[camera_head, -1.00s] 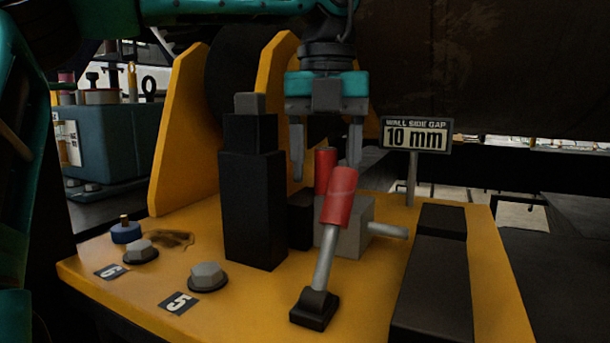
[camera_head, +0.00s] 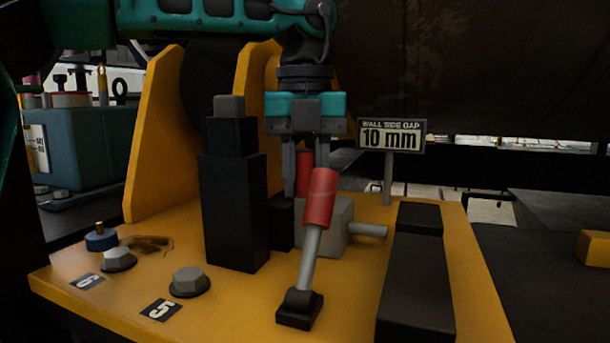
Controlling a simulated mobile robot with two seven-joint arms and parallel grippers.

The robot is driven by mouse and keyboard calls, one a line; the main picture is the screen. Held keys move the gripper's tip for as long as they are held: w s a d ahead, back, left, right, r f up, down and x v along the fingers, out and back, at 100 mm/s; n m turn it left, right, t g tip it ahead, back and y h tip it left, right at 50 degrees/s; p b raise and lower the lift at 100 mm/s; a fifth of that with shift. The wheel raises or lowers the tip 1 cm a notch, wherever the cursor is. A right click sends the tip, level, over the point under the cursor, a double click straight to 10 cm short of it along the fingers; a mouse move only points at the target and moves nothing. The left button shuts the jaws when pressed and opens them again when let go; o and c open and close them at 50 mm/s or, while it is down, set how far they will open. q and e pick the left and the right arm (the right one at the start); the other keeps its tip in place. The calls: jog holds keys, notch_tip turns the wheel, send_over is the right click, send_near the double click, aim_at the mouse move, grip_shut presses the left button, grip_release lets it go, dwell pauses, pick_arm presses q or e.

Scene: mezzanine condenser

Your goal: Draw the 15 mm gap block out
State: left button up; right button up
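My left gripper (camera_head: 305,180) points down at the middle of the yellow plate (camera_head: 235,300). Its two fingers are close together, one on each side of the rear red grip (camera_head: 304,172), and appear to touch it. A front lever with a red grip (camera_head: 320,197) leans up from a black foot and partly hides the rear grip and the right fingertip. Behind it is a grey block (camera_head: 337,226) with a side pin. A sign (camera_head: 391,137) reads "WALL SIDE GAP 10 mm". No block marked 15 mm can be made out. My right gripper is out of view.
A tall black stepped block (camera_head: 233,205) stands left of the gripper. A long dark stepped block (camera_head: 415,285) lies to the right. Bolts (camera_head: 189,281) marked 5 and 6 sit at front left. A yellow block (camera_head: 595,248) shows at the right edge.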

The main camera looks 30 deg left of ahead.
pick_arm(q)
grip_shut()
jog(key=shift+r, duration=0.15)
jog(key=shift+r, duration=3.65)
